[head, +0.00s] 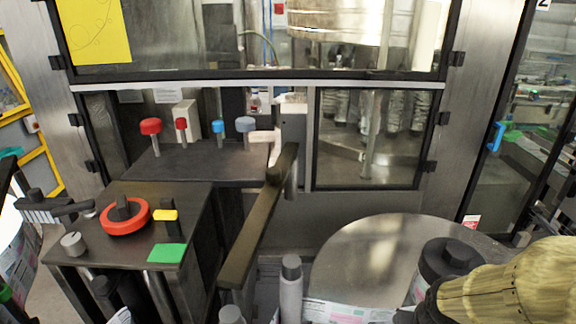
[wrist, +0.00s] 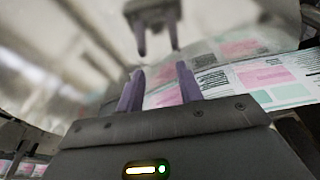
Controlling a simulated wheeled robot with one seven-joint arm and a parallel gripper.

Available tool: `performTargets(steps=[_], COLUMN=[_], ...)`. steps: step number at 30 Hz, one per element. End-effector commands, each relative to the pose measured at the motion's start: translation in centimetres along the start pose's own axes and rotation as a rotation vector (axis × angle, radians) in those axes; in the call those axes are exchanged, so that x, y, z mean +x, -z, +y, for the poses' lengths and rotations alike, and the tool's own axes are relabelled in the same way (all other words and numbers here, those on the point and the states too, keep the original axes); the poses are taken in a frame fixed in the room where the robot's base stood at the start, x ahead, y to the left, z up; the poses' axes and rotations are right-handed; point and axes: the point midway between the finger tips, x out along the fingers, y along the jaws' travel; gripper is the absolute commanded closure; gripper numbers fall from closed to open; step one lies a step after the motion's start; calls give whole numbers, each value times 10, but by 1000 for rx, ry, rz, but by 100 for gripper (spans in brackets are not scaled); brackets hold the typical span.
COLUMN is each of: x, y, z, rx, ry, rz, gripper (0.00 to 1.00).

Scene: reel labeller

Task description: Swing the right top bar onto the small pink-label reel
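In the wrist view my gripper (wrist: 160,68) has its two purple-grey fingers apart, with nothing seen between them. A printed strip with pink and pale green labels (wrist: 265,75) lies beyond and to the right of the fingers. In the head view a long dark bar (head: 255,225) slants from the machine front toward the lower middle. A round metal disc (head: 375,250) lies to its right, with printed label paper (head: 345,313) at its near edge. I cannot tell which reel is the small pink-label one, nor whether this bar is the right top bar. My gripper is not clearly seen in the head view.
A dark control panel with a red ring knob (head: 124,214) and a green patch (head: 167,253) stands at left. Several coloured knobs (head: 218,128) rise from a shelf behind.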

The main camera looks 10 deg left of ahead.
Motion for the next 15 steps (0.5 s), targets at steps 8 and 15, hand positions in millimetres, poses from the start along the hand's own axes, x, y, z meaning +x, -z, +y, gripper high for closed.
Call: performTargets(steps=[8,15], x=[0,-30], y=[0,35], z=[0,3], rx=[0,-44], ry=[0,-27], rz=[0,116], gripper=[56,47])
